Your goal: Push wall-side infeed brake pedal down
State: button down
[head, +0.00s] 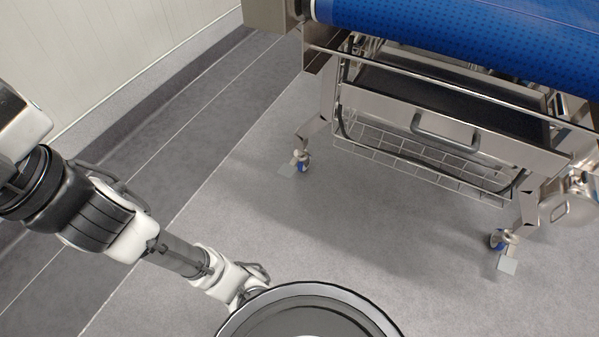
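The wall-side infeed brake pedal (286,170) is a small pale grey plate. My arm comes in from the left edge and reaches down to the bottom middle, well short of the pedal. The wrist end is partly covered by a round part of my own body, and my gripper's fingers do not show. Nothing of mine touches the pedal.
A similar pedal (508,265) sits at the right caster (498,240). Above are the blue conveyor belt (460,28), a steel drawer with a handle (445,131) and a wire basket (400,152). A pale wall (95,55) runs along the left. The grey floor (330,230) before the casters is clear.

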aim_at(286, 170)
jog(key=u, duration=0.25)
jog(key=i+l+z, duration=0.15)
jog(key=i, duration=0.3)
jog(key=i+l+z, duration=0.2)
jog(key=i, duration=0.25)
jog(key=j, duration=0.1)
